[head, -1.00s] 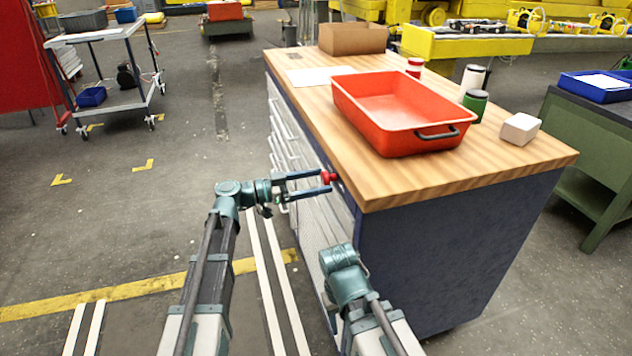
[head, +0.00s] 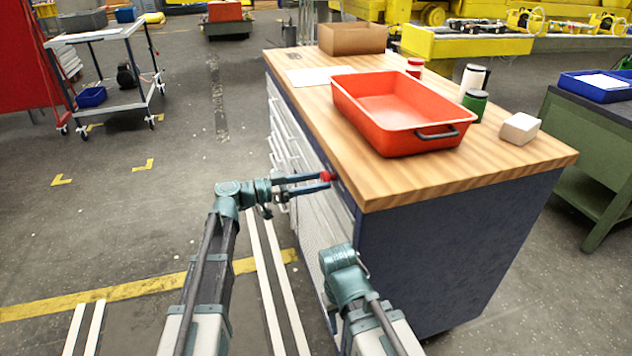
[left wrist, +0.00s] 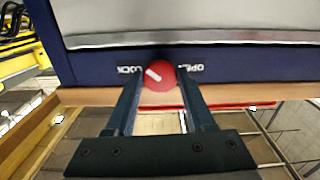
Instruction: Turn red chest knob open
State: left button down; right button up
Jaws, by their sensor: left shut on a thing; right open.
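The red knob (head: 325,176) sits on the dark blue upper front edge of the chest (head: 460,250), just below the wooden top. In the left wrist view the knob (left wrist: 158,76) lies between the words LOCK and OPEN. Its white mark slants toward the LOCK side. My left gripper (head: 322,180) is shut on the knob, with one finger on each side; its fingers (left wrist: 160,92) also show in the left wrist view. My right gripper (head: 340,262) is low beside the chest front, apart from the knob. It is open, its fingers hard to make out.
On the chest top stand a red tray (head: 390,110), a cardboard box (head: 352,39), several small containers and a white block (head: 520,128). A white cart (head: 110,75) stands at the back left. The floor left of the chest is clear.

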pick_arm(q)
jog(key=n, duration=0.8)
jog(key=shift+s+n, duration=0.1)
jog(key=shift+n, duration=0.2)
jog(key=n, duration=0.4)
jog(key=shift+n, duration=0.3)
jog(key=shift+r+n, duration=0.1)
jog(key=shift+n, duration=1.9)
jog(key=shift+c, duration=1.3)
grip_release()
